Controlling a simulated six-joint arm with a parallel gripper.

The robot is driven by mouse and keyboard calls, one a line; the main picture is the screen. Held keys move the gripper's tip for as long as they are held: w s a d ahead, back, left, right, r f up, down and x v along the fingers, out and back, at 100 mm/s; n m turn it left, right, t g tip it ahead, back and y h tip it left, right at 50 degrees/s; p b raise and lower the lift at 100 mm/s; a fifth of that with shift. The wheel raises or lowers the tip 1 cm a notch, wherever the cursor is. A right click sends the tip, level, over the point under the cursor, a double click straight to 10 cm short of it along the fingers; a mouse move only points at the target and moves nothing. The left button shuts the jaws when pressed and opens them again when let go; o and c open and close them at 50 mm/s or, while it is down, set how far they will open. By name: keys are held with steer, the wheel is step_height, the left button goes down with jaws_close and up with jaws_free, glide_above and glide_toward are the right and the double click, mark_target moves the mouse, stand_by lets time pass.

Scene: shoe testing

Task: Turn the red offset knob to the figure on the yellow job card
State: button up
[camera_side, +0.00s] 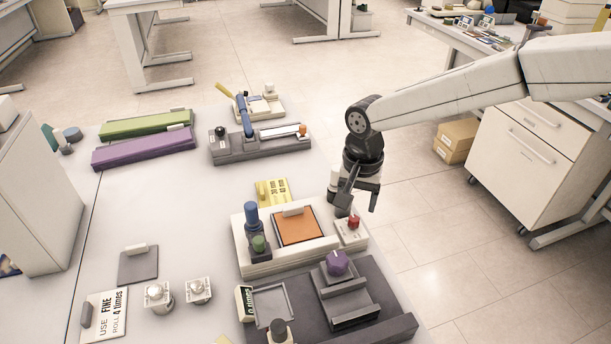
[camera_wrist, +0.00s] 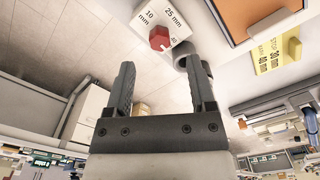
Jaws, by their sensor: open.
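The red offset knob (camera_side: 353,222) stands on a white plate at the right end of a cream block. In the wrist view the knob (camera_wrist: 158,38) has printed marks around it, 10 mm and 25 mm, and a third mark partly hidden by the knob. Its pointer direction is too small to read surely. The yellow job card (camera_side: 272,191) lies behind the block; in the wrist view the card (camera_wrist: 280,52) bears two lines with mm figures, one seemingly 40 mm. My gripper (camera_side: 358,206) is open and empty just above the knob, its fingers (camera_wrist: 160,68) apart and not visibly touching it.
The same block carries an orange pad (camera_side: 298,229) and a blue-topped post (camera_side: 251,214) left of the knob. A purple knob (camera_side: 337,262) on a dark fixture stands in front. A lever device (camera_side: 255,143) stands farther back.

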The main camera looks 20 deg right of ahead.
mark_target(358, 218)
steer(key=shift+r, duration=1.55)
steer(key=shift+d, duration=0.15)
steer(key=shift+s+d, duration=0.1)
steer(key=shift+d, duration=0.15)
steer(key=s+d+f+n+t, duration=0.1)
steer(key=s+d+n, duration=0.2)
steer(key=s+d, duration=0.6)
steer(key=s+d+f+n+t, duration=0.1)
steer(key=s+d+n, duration=0.3)
steer(key=s+d, duration=0.5)
steer(key=d, duration=0.4)
steer(key=shift+d+f+t, duration=0.25)
steer(key=shift+t, duration=0.05)
